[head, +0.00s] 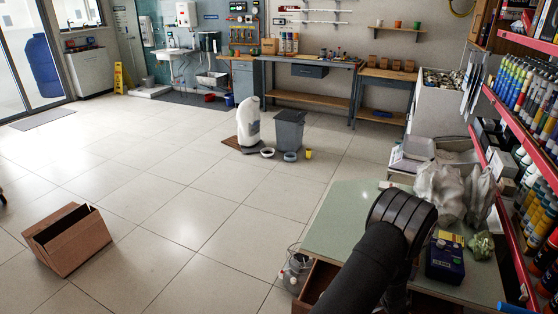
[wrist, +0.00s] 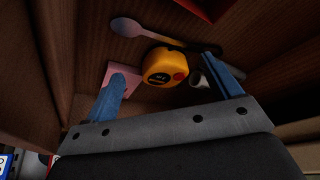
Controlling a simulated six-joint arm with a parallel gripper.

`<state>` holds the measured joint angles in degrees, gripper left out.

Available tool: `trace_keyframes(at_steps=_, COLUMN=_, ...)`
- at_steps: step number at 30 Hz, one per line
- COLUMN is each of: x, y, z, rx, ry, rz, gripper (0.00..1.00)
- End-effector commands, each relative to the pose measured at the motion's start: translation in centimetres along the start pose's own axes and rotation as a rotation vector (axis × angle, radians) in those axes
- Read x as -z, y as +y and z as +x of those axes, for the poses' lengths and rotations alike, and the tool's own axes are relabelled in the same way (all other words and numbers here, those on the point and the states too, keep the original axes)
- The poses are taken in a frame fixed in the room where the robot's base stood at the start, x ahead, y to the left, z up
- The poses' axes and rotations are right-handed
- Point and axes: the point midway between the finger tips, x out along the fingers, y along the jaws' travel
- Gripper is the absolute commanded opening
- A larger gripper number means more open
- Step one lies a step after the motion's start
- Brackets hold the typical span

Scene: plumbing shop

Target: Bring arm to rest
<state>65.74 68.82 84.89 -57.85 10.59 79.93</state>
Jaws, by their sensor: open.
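My gripper (wrist: 168,72) shows in the wrist view, with its two blue fingers spread wide apart and nothing held between them. It points into a brown wooden drawer (wrist: 100,25). A yellow tape measure with a red button (wrist: 165,66) lies beyond and between the fingers, apart from them as far as I can tell. In the head view my black arm reaches over the green-topped desk (head: 335,215) and hides the gripper. The open drawer also shows below the desk's front edge in the head view (head: 314,283).
On the desk are plastic bags (head: 440,190) and a dark blue box (head: 445,260). Shelves (head: 510,150) stand close at right.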

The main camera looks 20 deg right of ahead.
Motion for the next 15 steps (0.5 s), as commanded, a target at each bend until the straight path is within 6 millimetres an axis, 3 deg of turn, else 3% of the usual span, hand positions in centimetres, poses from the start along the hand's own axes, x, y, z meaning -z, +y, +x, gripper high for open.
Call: trace_keyframes(at_steps=15, x=3.5, y=-0.1, z=-7.9, rx=0.002, ry=0.005, rz=0.004, gripper=0.83)
